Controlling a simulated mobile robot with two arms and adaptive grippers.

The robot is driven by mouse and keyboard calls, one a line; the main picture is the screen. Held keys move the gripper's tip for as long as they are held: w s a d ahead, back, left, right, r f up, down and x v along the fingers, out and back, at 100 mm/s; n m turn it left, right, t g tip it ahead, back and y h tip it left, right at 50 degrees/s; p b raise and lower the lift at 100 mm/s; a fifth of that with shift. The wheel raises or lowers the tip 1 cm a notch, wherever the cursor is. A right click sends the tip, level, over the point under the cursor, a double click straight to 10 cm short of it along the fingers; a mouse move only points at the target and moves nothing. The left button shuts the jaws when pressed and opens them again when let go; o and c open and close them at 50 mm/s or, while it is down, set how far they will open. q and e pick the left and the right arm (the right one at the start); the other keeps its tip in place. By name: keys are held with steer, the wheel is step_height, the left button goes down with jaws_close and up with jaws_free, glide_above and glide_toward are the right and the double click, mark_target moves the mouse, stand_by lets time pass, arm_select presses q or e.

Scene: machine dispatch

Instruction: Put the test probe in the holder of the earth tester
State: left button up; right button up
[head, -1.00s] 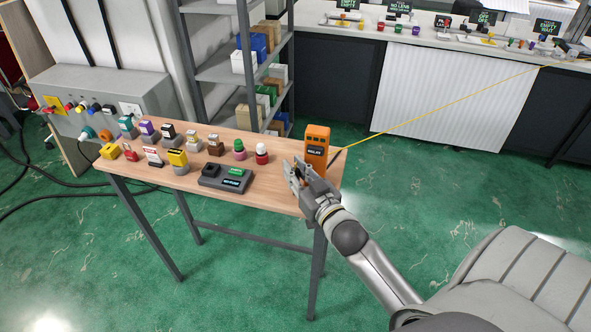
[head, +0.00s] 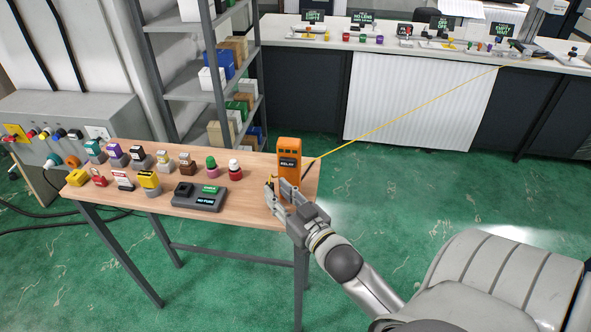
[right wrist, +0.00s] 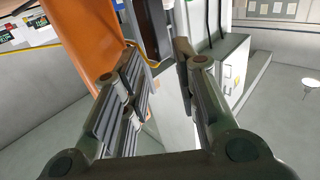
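The orange handheld tester (head: 289,163) stands upright at the right end of the wooden table, with a dark label on its front; I take it to be the earth tester. A thin yellow lead (head: 400,116) runs from beside it to the back bench. A small dark piece (head: 308,167) shows at its right side; I cannot tell whether it is the probe. My right gripper (head: 278,190) is just in front of the tester. In the right wrist view its fingers (right wrist: 160,85) are apart with a gap, close beside the orange body (right wrist: 88,40). My left gripper is out of view.
A grey console (head: 200,196) with a lit display sits left of my gripper. Several coloured buttons and blocks stand in rows further left. A grey socket panel (head: 75,115) is behind at left, and a shelf rack (head: 215,90) stands behind the table.

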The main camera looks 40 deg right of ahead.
mark_target(270, 186)
steer(key=s, duration=0.5)
steer(key=s+b, duration=0.1)
steer(key=s, duration=0.1)
steer(key=shift+s+a, duration=0.15)
steer(key=shift+a, duration=0.15)
steer(key=shift+c, duration=0.2)
steer(key=w+g+p, duration=0.1)
steer(key=w+p, duration=0.2)
steer(key=p, duration=0.2)
steer(key=w+g+p, duration=0.1)
steer(key=w+p, duration=0.2)
steer(key=p, duration=0.2)
steer(key=shift+w+d+f, duration=0.2)
steer(key=shift+w, duration=0.45)
steer(key=w, duration=0.1)
steer(key=w+p, duration=0.2)
steer(key=w, duration=0.1)
steer(key=shift+d+f, duration=0.2)
steer(key=shift+d, duration=0.05)
steer(key=shift+w+f, duration=0.15)
steer(key=shift+w, duration=0.2)
